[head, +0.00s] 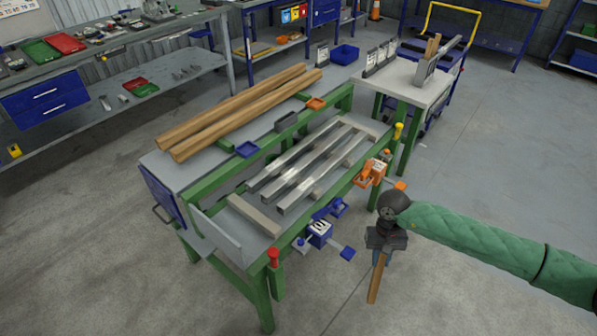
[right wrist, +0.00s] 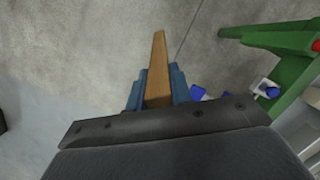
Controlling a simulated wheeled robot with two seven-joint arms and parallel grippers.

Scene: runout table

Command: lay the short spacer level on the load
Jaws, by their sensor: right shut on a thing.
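The short spacer, a brown wooden stick (head: 376,283), hangs steeply down from my right gripper (head: 381,256). The gripper is shut on its upper end, to the right of the green table and above the floor. In the right wrist view the spacer (right wrist: 158,70) sits between the blue fingers (right wrist: 158,92) and points away from the camera. The load looks like several grey metal bars (head: 303,162) lying side by side on pale wooden bearers on the green-framed table. The spacer is apart from the load. My left gripper is out of view.
A pale wooden block (head: 254,215) lies near the table's front end. Two long brown timbers (head: 235,112) lie behind the load. Orange (head: 371,172) and blue (head: 320,229) clamp units stick out from the table's right side. A white-topped stand (head: 405,80) is beyond; floor at right is clear.

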